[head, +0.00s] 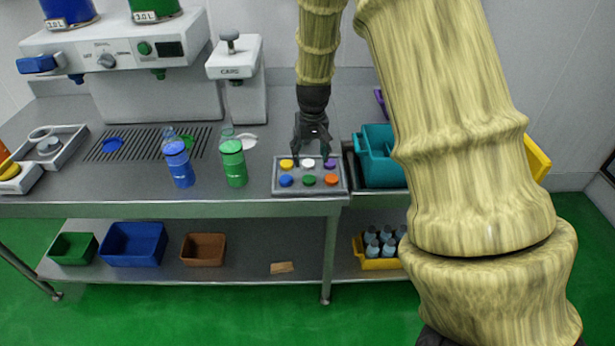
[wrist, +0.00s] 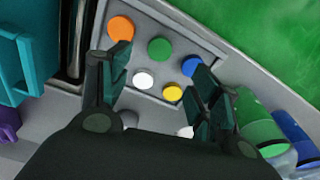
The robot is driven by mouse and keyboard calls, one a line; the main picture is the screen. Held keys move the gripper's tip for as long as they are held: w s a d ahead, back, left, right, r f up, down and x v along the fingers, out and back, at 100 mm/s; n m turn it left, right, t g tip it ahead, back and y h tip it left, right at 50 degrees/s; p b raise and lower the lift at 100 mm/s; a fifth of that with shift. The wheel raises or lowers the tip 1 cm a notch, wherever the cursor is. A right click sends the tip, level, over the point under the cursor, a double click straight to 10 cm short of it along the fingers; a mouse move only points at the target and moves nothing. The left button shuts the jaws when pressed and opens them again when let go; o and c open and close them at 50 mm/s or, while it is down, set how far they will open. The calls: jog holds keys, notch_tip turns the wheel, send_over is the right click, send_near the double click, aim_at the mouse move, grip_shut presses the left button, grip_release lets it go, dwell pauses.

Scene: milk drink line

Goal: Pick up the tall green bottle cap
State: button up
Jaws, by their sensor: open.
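The green cap (head: 309,181) sits in the front row of a grey tray (head: 281,190), between a blue cap (head: 286,181) and an orange cap (head: 331,180). The green cap also shows in the wrist view (wrist: 159,48), between and beyond the fingers; its height is hard to judge. My gripper (head: 311,160) is open and empty, pointing down over the back row of the tray. In the wrist view its fingers (wrist: 160,72) stand apart, with a white cap (wrist: 143,79) and a yellow cap (wrist: 173,92) between them. The purple cap (head: 330,164) is hidden in the wrist view.
A blue bottle (head: 180,168) and a green bottle (head: 234,166) stand left of the tray. A teal bin (head: 378,168) stands close on its right. The dispenser (head: 120,60) and a capping machine (head: 234,70) stand behind. The counter's front edge runs just before the tray.

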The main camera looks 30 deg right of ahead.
jog(key=p, duration=0.1)
send_over(309, 178)
jog(key=shift+s+a+f, duration=0.1)
jog(key=shift+s+f, duration=0.05)
jog(key=shift+f, duration=0.65)
jog(key=shift+s+a+f, duration=0.1)
jog(key=shift+s+f, duration=0.05)
jog(key=shift+f, duration=0.6)
jog(key=shift+s+a+f, duration=0.1)
jog(key=shift+s+f, duration=0.05)
jog(key=shift+f, duration=0.65)
jog(key=shift+w+d+f+p, duration=0.2)
jog(key=shift+f+p, duration=0.4)
jog(key=shift+f, duration=0.75)
jog(key=shift+w+d+f+p, duration=0.15)
jog(key=shift+f+p, duration=0.4)
jog(key=shift+f, duration=0.75)
jog(key=shift+a, duration=0.1)
jog(key=c, duration=0.8)
